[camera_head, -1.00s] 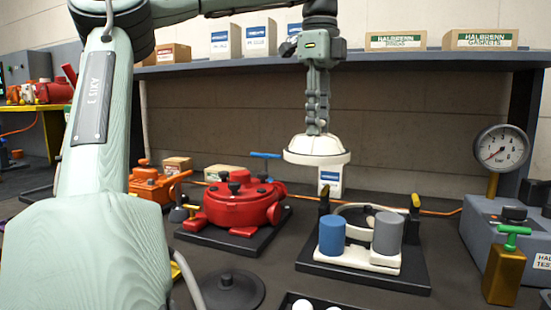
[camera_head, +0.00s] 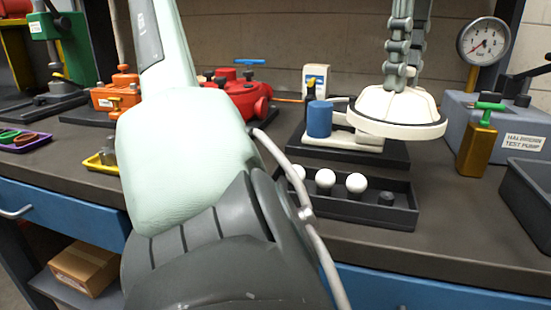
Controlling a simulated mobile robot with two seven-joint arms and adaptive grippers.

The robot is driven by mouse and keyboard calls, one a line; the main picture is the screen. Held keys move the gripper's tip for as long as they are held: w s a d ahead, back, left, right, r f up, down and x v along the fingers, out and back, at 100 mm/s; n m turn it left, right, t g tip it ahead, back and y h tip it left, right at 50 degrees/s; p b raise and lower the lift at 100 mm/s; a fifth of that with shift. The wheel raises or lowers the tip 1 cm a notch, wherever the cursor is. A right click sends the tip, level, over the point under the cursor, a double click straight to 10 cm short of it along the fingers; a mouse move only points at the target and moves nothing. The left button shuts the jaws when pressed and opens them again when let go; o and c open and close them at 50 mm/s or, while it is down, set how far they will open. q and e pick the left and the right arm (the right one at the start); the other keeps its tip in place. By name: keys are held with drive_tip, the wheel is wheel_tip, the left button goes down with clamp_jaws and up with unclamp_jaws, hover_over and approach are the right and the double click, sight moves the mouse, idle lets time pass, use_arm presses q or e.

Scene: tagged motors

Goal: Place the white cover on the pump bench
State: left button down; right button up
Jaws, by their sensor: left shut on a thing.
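My left gripper (camera_head: 396,82) is shut on the top of the white cover (camera_head: 398,108), a wide shallow dome with a dark line round its rim. The cover hangs slightly tilted, and its rim hides the right part of the pump bench in this view. The pump bench (camera_head: 340,142) is a white base on a black plate, with a blue cylinder (camera_head: 319,119) standing at its left. The grey cylinder is hidden behind the cover. I cannot tell whether the cover touches the bench. My right gripper is not in view.
A black tray (camera_head: 385,212) with white-topped parts lies in front of the bench. A brass block with green handle (camera_head: 477,143) and the gauge test pump (camera_head: 515,125) stand at the right. A red housing (camera_head: 243,98) is behind my arm. An empty dark bin (camera_head: 530,190) sits at the right edge.

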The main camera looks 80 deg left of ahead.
use_arm(q)
drive_tip(key=shift+d+f, duration=0.1)
drive_tip(key=shift+d, duration=0.15)
drive_tip(key=shift+w+d+f+p, duration=0.3)
drive_tip(key=shift+w+d+f, duration=0.25)
drive_tip(key=shift+w+f, duration=1.3)
drive_tip(key=shift+w+d+f+p, duration=0.25)
drive_tip(key=shift+w+d+f, duration=0.3)
drive_tip(key=shift+w+f, duration=1.3)
drive_tip(key=shift+w+d+f+p, duration=0.3)
drive_tip(key=shift+w+d+f, duration=0.25)
drive_tip(key=shift+w+f, duration=1.3)
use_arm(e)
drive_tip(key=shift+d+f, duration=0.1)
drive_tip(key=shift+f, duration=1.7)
use_arm(q)
drive_tip(key=shift+f, duration=0.1)
drive_tip(key=c, duration=1.3)
unclamp_jaws()
wheel_tip(320, 180, up, 12)
drive_tip(key=shift+r, duration=0.15)
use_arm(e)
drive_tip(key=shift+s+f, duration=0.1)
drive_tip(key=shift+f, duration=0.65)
